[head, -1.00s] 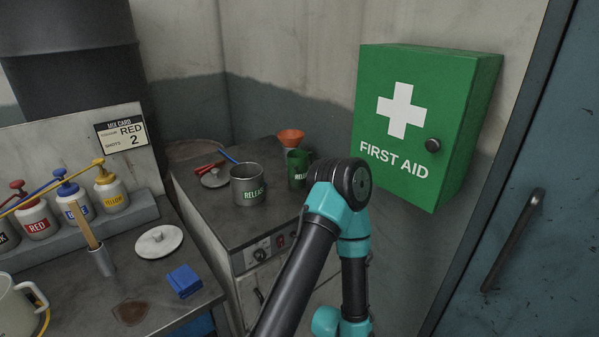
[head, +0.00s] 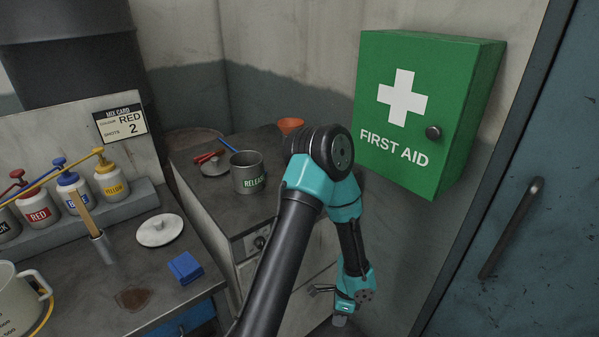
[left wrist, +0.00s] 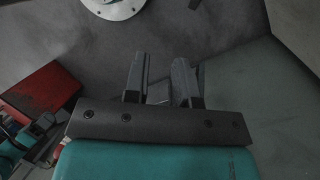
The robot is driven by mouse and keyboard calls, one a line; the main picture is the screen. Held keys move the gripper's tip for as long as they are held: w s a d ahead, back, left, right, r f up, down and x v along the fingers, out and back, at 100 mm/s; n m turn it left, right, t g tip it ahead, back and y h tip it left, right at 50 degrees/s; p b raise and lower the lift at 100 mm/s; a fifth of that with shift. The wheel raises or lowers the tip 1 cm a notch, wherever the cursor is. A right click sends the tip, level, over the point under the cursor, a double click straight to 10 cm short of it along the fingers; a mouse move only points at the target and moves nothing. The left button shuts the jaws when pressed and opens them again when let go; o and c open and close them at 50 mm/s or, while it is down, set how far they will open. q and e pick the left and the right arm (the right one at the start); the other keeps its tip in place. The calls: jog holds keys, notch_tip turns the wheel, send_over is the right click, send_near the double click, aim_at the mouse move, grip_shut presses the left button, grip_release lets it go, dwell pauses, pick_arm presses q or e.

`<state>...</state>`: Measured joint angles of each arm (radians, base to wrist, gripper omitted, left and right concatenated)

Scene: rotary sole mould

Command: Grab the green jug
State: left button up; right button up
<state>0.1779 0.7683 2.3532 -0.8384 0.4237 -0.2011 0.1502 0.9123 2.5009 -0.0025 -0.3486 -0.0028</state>
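The green jug is hidden in the head view now; my arm's elbow covers the spot on the grey cabinet (head: 212,205) where it stood a second ago. My left gripper (head: 320,290) hangs low in front of the cabinet, well below its top. In the left wrist view its two fingers (left wrist: 160,78) are apart with nothing between them. The jug does not show in that view. My right gripper is not in view.
A metal pot marked RELEASE (head: 247,173), a grey lid (head: 215,167) and an orange funnel (head: 290,125) are on the cabinet. A green first aid box (head: 415,115) hangs on the wall at right. A blue door (head: 520,210) stands further right.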

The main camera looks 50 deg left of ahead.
pick_arm(q)
jog(key=w+a+r+m+t+y, duration=0.3)
jog(key=w+a+r+m+y, duration=0.5)
jog(key=w+a+r+y, duration=0.5)
jog(key=w+a+r+m+t+y, duration=0.1)
jog(key=w+a+r+t+y, duration=0.1)
jog(key=r, duration=0.8)
jog(key=w+a+r+m+t+y, duration=0.1)
jog(key=w+a+r+t+y, duration=0.2)
jog(key=r, duration=0.7)
jog(key=shift+w+a+r+m, duration=0.2)
jog(key=shift+w+a+m, duration=0.2)
jog(key=shift+w+a, duration=0.25)
jog(key=x, duration=1.1)
jog(key=shift+w+a, duration=0.1)
jog(key=shift+a, duration=0.15)
jog(key=shift+w+a, duration=0.1)
jog(key=shift+a, duration=0.25)
